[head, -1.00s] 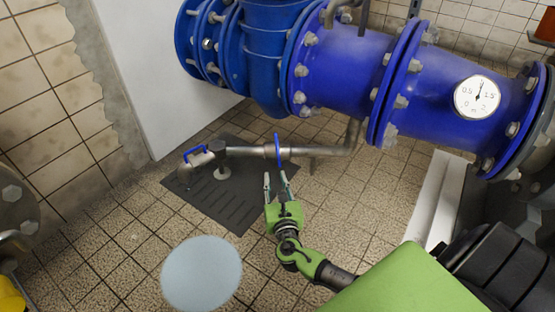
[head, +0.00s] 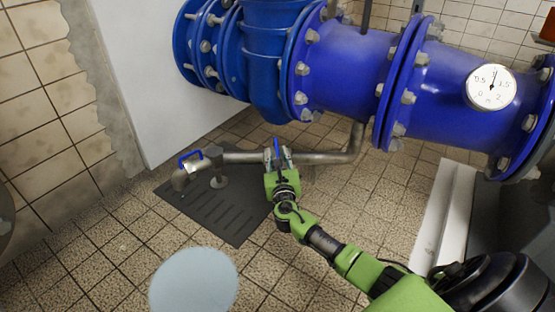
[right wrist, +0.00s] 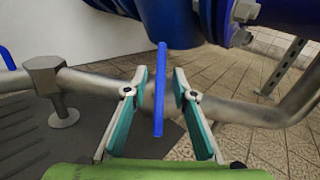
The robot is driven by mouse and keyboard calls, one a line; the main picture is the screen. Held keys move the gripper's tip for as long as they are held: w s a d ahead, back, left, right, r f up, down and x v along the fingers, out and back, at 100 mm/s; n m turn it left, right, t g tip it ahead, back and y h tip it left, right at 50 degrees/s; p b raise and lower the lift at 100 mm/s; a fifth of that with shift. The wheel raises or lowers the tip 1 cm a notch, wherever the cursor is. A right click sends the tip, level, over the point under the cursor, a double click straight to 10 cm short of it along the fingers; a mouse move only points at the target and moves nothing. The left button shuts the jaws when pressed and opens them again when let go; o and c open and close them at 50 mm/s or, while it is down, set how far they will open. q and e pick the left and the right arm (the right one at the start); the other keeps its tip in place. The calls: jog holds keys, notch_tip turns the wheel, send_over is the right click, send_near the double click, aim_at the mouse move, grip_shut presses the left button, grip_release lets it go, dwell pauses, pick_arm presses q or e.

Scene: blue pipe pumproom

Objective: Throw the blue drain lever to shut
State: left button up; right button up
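The blue drain lever (head: 277,148) sits on the grey drain pipe (head: 240,157) below the big blue pipe. In the right wrist view the lever (right wrist: 160,90) is a thin upright blue bar. My right gripper (head: 278,158) is at the lever, and its fingers (right wrist: 160,92) are open on either side of it. A gap shows between the lever and each finger. A second blue handle (head: 190,157) is at the pipe's left end. My left gripper is not in view.
The big blue flanged pipe (head: 340,60) with a round gauge (head: 491,86) runs above the drain pipe. A dark grate (head: 215,212) lies on the tiled floor under the pipe's left end. A pale round disc (head: 194,282) is in front. A white wall panel (head: 150,80) stands behind.

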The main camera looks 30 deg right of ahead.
jog(key=shift+w+d, duration=0.1)
jog(key=shift+w, duration=0.1)
grip_shut()
jog(key=shift+r+m+h, duration=0.1)
jog(key=shift+m+h, duration=0.2)
jog(key=shift+m, duration=0.3)
jog(key=shift+m+g+h+p, duration=0.3)
jog(key=shift+m+g+h, duration=0.2)
jog(key=shift+m+h, duration=0.25)
jog(key=shift+s, duration=0.1)
